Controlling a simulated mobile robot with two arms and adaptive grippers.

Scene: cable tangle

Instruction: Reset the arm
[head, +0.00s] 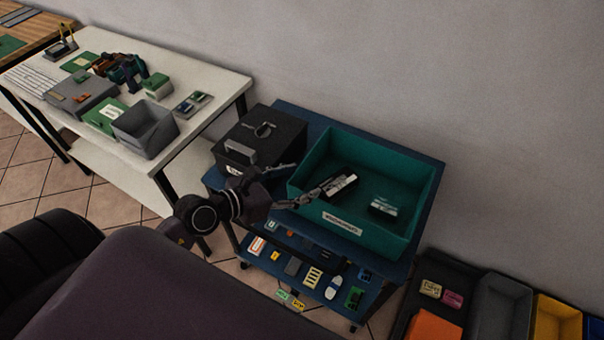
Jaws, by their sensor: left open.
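My left gripper (303,190) reaches in from the left over the left wall of the teal bin (408,238). Its dark fingers are apart and look empty. Inside the bin, a black and white item (340,183) lies just beyond the fingertips; I cannot tell whether they touch. A second black and white item (383,207) lies farther right in the bin. My right gripper is not in view.
The bin and a black toolbox (262,135) stand on a blue cart (425,163); its lower shelf holds several small parts. A cluttered white table (215,75) is at left. A yellow bin (556,318) and other containers are at lower right. A wall stands behind.

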